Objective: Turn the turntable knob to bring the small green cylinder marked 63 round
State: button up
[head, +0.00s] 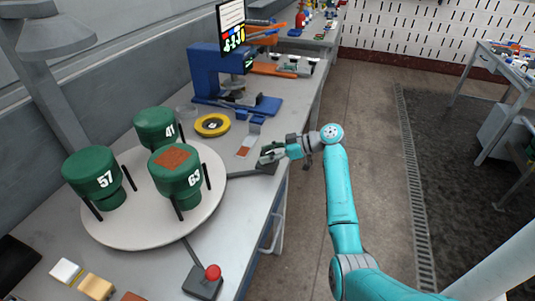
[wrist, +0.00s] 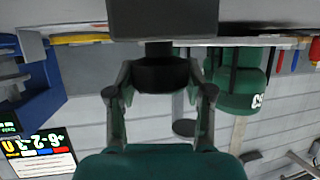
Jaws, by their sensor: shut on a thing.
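The small green cylinder marked 63 (head: 174,188) stands upright at the front right of the round pale turntable (head: 130,235), with a brown patch on top. It also shows upside down at the right of the wrist view (wrist: 236,83). Green cylinders marked 41 (head: 153,124) and 57 (head: 88,172) stand behind it and to its left. My gripper (head: 266,157) is at the bench's right edge, right of the turntable. In the wrist view its fingers (wrist: 160,84) are shut on a black knob (wrist: 160,72), on a stem from a dark block (wrist: 163,18).
Thin black posts stand around the cylinders. A red button on a dark box (head: 206,280) is at the bench's front. A yellow ring (head: 212,125) and a blue machine (head: 220,78) stand behind my gripper. The floor (head: 375,125) to the right is clear.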

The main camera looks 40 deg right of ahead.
jog(key=shift+n+g, duration=0.3)
jog(key=o, duration=1.2)
jog(key=shift+c, duration=0.2)
jog(key=shift+s+d+y, duration=0.1)
jog(key=shift+y, duration=0.2)
jog(key=v, duration=1.1)
jog(key=shift+s+d, duration=0.25)
jog(key=shift+s, duration=0.05)
jog(key=shift+r, duration=0.1)
